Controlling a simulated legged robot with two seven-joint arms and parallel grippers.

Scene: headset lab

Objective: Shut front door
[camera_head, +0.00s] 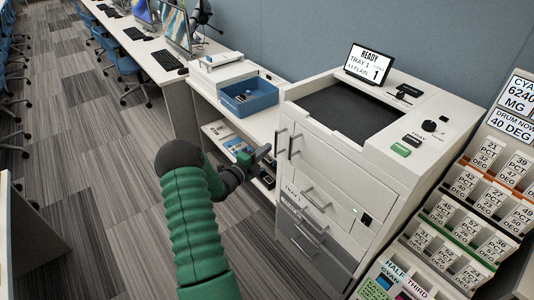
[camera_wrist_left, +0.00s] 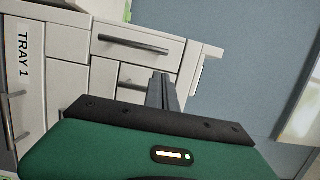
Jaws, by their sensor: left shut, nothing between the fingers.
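A white copier (camera_head: 345,180) stands right of centre, with a front panel (camera_head: 333,172) above its trays. Grey bar handles (camera_head: 296,146) show at the panel's upper left. My left gripper (camera_head: 264,152) is shut and empty, just left of the copier front. Its fingers also show in the wrist view (camera_wrist_left: 162,91). My right gripper is out of view.
A low shelf unit (camera_head: 207,87) with a blue bin (camera_head: 249,97) stands left of the copier, behind my left gripper. A rack of labelled cards (camera_head: 470,205) stands to the right. Carpeted floor (camera_head: 100,180) is free on the left.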

